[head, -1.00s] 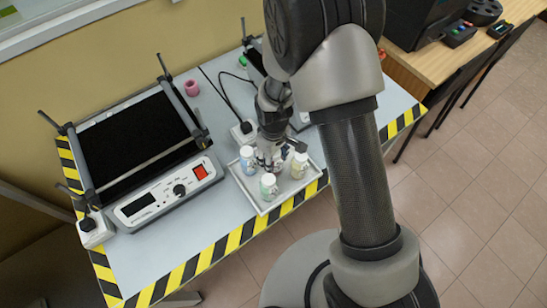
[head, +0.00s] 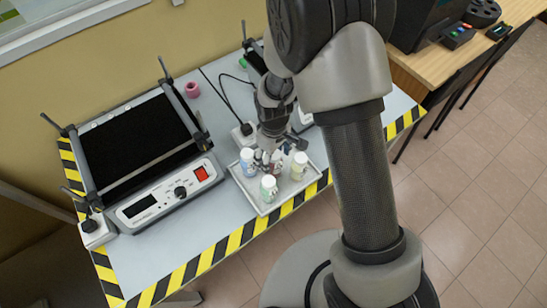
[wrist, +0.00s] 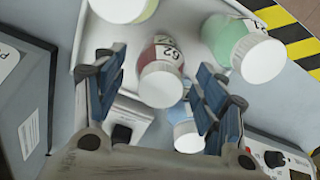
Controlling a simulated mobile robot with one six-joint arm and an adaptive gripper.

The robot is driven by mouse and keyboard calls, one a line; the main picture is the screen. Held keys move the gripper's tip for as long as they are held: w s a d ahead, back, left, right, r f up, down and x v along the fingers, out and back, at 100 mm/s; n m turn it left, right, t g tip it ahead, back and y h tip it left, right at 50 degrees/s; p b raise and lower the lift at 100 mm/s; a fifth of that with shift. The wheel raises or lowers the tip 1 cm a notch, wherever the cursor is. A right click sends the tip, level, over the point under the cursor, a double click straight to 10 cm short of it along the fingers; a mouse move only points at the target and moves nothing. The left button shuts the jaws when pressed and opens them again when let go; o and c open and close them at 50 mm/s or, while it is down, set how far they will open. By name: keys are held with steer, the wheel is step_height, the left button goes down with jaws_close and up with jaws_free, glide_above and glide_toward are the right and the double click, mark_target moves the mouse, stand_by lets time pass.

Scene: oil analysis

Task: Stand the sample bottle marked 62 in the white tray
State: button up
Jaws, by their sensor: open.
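The sample bottle marked 62 (wrist: 163,60), with a white cap and a dark red band, appears to stand upright in the white tray (wrist: 188,16), its cap towards my wrist camera. My gripper (wrist: 158,66) is open, its blue-padded fingers on either side of the bottle in that picture; I cannot tell whether they touch it. In the head view my gripper (head: 268,157) is over the back part of the tray (head: 266,209) and largely hides this bottle.
Around it in the tray stand a green bottle (head: 269,190), a yellowish bottle (head: 299,168) and a blue-labelled bottle (head: 248,163). A hotplate-like device (head: 165,195) is left of the tray. The table's front edge is striped.

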step_height(320, 180, up, 10)
steer(key=p, duration=0.2)
steer(key=shift+d+p, duration=0.1)
steer(key=shift+p, duration=0.3)
steer(key=d+r+m+t, duration=0.1)
steer(key=d+r+m, duration=0.15)
steer(key=r, duration=0.65)
steer(key=s+d+r+m+t, duration=0.1)
steer(key=s+d+r+m, duration=0.2)
steer(key=s+d+r, duration=0.2)
steer(key=s+d+r+m+t, duration=0.2)
steer(key=s+d+r+m, duration=0.2)
steer(key=s+r, duration=0.7)
steer(key=shift+s+d+r+t, duration=0.3)
steer(key=shift+s+d, duration=0.45)
steer(key=shift+s, duration=0.3)
